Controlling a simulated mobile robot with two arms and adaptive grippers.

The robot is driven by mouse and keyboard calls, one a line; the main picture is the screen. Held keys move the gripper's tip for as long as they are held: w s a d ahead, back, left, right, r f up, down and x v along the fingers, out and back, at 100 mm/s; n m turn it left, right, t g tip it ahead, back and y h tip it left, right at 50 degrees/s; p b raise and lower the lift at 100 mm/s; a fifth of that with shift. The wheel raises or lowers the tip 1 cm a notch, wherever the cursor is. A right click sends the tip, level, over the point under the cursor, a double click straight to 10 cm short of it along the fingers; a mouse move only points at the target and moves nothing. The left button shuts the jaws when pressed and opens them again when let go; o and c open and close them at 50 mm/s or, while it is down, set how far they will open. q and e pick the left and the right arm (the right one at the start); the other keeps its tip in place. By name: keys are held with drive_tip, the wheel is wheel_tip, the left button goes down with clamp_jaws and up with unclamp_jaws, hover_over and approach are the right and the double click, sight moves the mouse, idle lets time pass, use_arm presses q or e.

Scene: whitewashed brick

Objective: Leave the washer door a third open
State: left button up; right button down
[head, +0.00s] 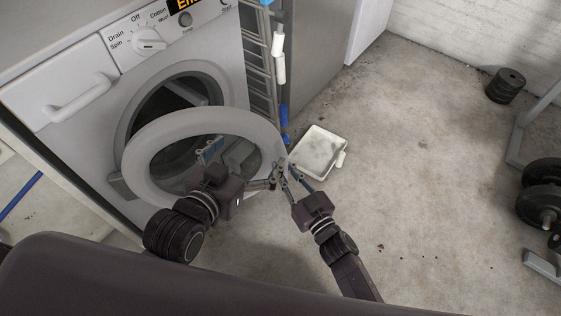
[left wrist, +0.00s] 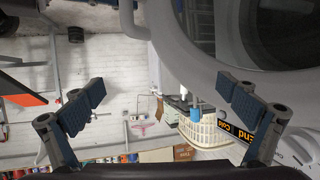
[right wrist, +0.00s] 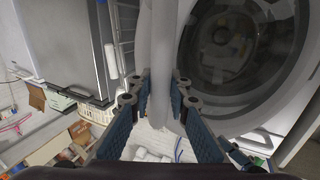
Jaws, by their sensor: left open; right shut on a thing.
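The white washer (head: 75,75) stands at the left in the head view. Its round door (head: 150,130) is swung partly open on its left-side hinge, and the dark drum opening (head: 180,95) shows behind it. My right gripper (head: 282,170) is at the free right edge of the door. In the right wrist view its fingers (right wrist: 160,95) are closed on the two sides of the door rim (right wrist: 163,50). My left gripper (head: 240,165) is in front of the door. In the left wrist view its fingers (left wrist: 165,105) are wide apart with nothing between them.
A white paint tray (head: 318,150) lies on the floor right of the washer. A ladder (head: 260,60) stands beside the washer's right side. Black weights (head: 506,85) and a dumbbell (head: 540,205) are at the far right. The concrete floor between is mostly clear.

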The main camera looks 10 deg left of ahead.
use_arm(q)
drive_tip(key=s+a+f+g+y, duration=0.1)
drive_tip(key=s+a+f+g, duration=0.1)
drive_tip(key=s+f+g, duration=0.1)
wheel_tip(320, 180, down, 3)
drive_tip(key=shift+s+r+p, duration=0.1)
drive_tip(key=shift+s+p, duration=0.35)
drive_tip(key=shift+s, duration=0.15)
use_arm(e)
drive_tip(key=s, duration=0.3)
drive_tip(key=shift+d, duration=0.35)
drive_tip(key=c, duration=1.8)
unclamp_jaws()
drive_tip(key=v, duration=1.2)
drive_tip(key=shift+d, duration=0.1)
